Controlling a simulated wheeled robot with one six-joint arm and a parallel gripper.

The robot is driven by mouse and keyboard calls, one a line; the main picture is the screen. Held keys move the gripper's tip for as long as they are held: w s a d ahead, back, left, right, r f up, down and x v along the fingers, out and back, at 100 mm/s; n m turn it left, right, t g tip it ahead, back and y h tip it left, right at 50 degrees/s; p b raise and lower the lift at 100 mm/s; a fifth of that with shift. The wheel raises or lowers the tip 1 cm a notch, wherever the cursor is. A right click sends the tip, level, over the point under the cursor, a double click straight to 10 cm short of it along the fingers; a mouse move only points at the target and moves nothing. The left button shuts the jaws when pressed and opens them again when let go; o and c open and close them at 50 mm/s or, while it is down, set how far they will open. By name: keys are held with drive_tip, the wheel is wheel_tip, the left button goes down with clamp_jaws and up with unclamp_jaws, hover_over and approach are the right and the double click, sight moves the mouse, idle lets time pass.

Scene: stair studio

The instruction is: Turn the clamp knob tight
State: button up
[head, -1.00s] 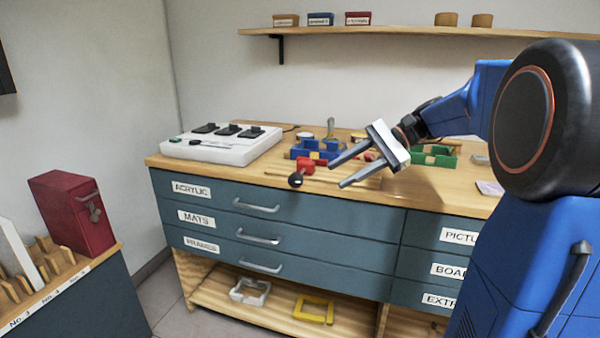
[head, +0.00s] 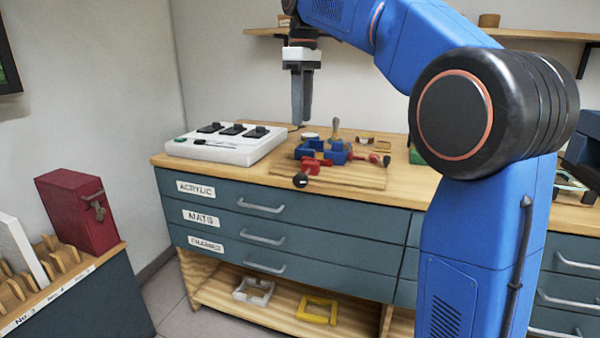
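A red clamp part (head: 309,166) with a round black knob (head: 300,180) lies at the front of a wooden board (head: 345,178) on the workbench. The knob points towards the bench's front edge. Blue blocks (head: 335,152) sit right behind the red part. My gripper (head: 302,120) points straight down above the back of the bench, apart from the clamp and higher in the picture. Its fingers overlap in this view, so their gap is hidden. Nothing shows held in it.
A white control box (head: 225,148) with black switches stands left of the board. A tool handle (head: 335,128) stands upright behind the blocks. My arm hides the bench's right part. A shelf (head: 265,32) runs along the wall.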

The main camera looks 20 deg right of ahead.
sight(300, 173)
drive_tip(key=shift+n, duration=0.3)
drive_tip(key=f, duration=1.6)
drive_tip(key=shift+w+a+f, duration=0.1)
drive_tip(key=shift+a+f, duration=0.1)
drive_tip(key=shift+f, duration=0.15)
drive_tip(key=c, duration=0.9)
